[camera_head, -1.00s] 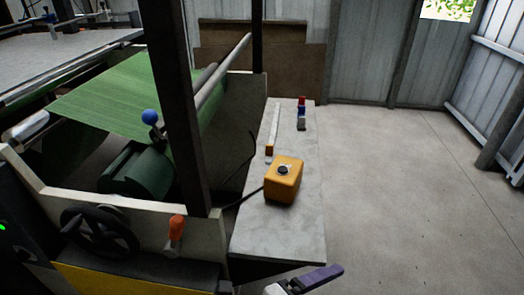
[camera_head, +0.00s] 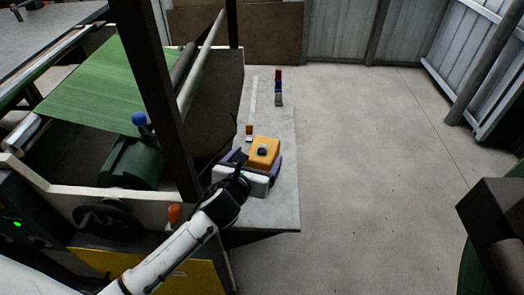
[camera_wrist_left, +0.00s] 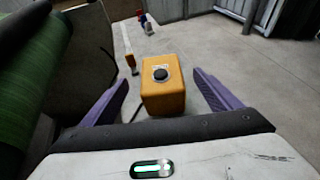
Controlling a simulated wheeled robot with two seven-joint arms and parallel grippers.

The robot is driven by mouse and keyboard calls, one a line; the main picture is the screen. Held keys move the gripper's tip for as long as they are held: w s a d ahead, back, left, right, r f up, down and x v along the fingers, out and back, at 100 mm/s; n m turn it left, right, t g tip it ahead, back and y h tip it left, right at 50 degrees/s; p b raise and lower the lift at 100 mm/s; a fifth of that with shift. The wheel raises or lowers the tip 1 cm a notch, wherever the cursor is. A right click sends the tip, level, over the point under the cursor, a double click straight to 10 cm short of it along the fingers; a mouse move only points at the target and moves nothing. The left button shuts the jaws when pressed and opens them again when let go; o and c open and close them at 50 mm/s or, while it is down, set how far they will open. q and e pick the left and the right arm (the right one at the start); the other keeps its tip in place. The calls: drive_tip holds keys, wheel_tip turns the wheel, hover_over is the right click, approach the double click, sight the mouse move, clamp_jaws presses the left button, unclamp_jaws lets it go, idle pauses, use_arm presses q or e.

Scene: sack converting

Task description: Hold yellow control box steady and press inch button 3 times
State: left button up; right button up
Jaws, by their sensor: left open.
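The yellow control box (camera_head: 264,150) sits on the grey table (camera_head: 277,213), with a round black button (camera_head: 262,152) on its top. My left gripper (camera_head: 258,162) reaches in from the left and is at the box, its purple fingers apart. In the left wrist view the box (camera_wrist_left: 163,95) stands between the two open fingers (camera_wrist_left: 165,98), with visible gaps on both sides. The black button (camera_wrist_left: 161,74) faces up in that view. A dark cable runs from the box. My right gripper is not in view.
A long pale ruler-like strip (camera_head: 252,103) with an orange end and a small red, blue and grey stack (camera_head: 278,87) lie farther back on the table. A dark post (camera_head: 158,100) and the machine with green sheet (camera_head: 92,88) stand at left. Open floor (camera_head: 350,160) lies right.

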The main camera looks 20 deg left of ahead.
sight(260, 153)
use_arm(q)
drive_tip(key=b+x, duration=0.1)
drive_tip(key=x, duration=0.5)
drive_tip(key=shift+w+d+f, duration=0.1)
drive_tip(key=shift+w+f, duration=0.1)
drive_tip(key=shift+w, duration=0.15)
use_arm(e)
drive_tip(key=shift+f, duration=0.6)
use_arm(q)
drive_tip(key=c, duration=1.3)
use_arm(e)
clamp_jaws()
